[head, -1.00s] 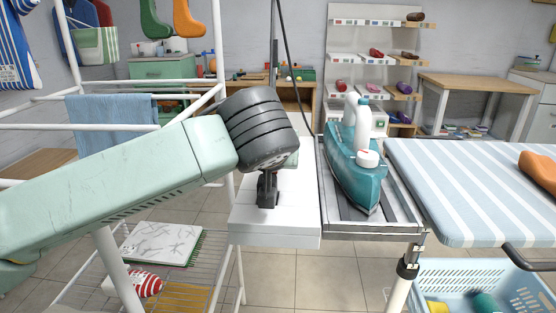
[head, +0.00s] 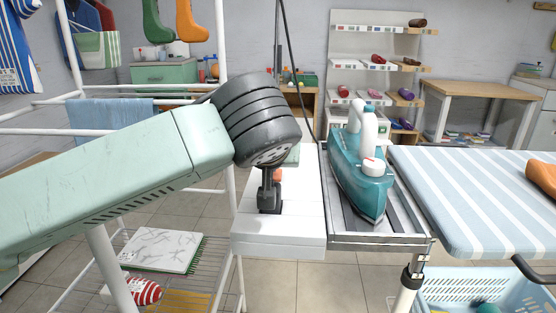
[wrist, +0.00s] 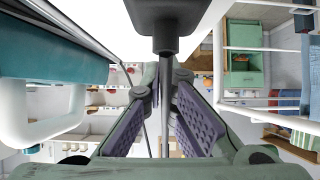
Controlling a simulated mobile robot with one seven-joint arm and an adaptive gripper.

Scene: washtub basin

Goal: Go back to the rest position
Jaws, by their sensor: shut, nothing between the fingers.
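My gripper shows in the wrist view (wrist: 163,85), its purple padded fingers drawn together at the tips with nothing held. In the head view, my mint-green arm comes in from the left and ends in a ribbed black wrist over the white platform; this wrist hides most of the gripper. A black stand (head: 269,192) rises from the platform below the wrist. In the wrist view its dark base (wrist: 165,22) and thin rod lie close to the fingers; I cannot tell whether they touch.
A teal iron (head: 362,180) stands on a metal tray just right of the platform. A striped ironing board (head: 480,190) is farther right. A white drying rack (head: 232,200) surrounds my arm at left. A dark cord hangs behind the wrist.

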